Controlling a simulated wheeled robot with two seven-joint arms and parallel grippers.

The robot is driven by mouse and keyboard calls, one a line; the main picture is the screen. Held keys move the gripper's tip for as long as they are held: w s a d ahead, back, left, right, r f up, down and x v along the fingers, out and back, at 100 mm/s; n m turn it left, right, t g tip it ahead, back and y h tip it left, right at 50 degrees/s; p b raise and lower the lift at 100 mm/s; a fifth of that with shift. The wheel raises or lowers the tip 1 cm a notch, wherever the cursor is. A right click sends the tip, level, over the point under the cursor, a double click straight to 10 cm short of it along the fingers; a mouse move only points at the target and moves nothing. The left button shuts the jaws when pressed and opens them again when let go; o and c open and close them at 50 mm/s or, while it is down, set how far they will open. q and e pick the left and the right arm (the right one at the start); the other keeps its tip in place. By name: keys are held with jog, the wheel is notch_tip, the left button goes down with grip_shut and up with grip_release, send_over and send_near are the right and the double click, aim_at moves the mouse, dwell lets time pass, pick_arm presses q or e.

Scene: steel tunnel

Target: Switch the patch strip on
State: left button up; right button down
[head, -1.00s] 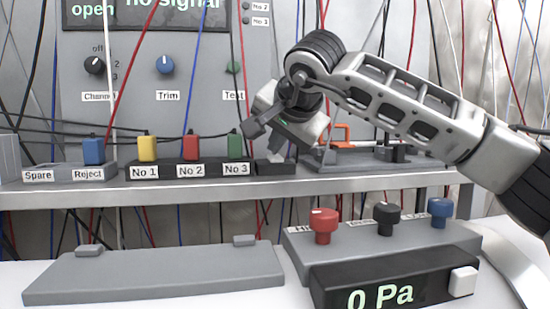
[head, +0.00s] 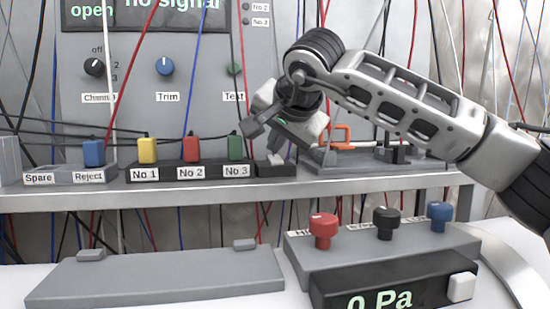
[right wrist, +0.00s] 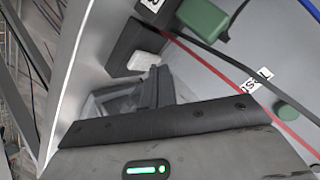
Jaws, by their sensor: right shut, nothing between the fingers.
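The patch strip (head: 205,172) is a dark bar on the shelf with yellow, red and green plugs labelled No 1, No 2 and No 3. At its right end is a dark switch block (head: 262,170) with a pale rocker (head: 276,159). The rocker also shows in the right wrist view (right wrist: 142,61). My right gripper (head: 290,143) is above and beside the rocker, shut and empty, its fingertips mostly hidden in the head view. In the right wrist view its fingers (right wrist: 160,88) point toward the rocker; contact is unclear. My left gripper is not in view.
A grey holder with a blue plug (head: 94,152) stands left of the strip. A fixture with an orange handle (head: 342,136) is close to the right. The panel behind reads "open" and "no signal". Several cables hang around. Red, black and blue knobs (head: 386,222) stand below the shelf.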

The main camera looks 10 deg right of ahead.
aim_at(278, 161)
jog(key=shift+s+r+p, duration=0.2)
jog(key=shift+r+p, duration=0.9)
jog(key=shift+r, duration=0.25)
jog(key=shift+s+r+p, duration=0.15)
jog(key=shift+r+p, duration=0.9)
jog(key=shift+r, duration=0.25)
jog(key=shift+f, duration=0.1)
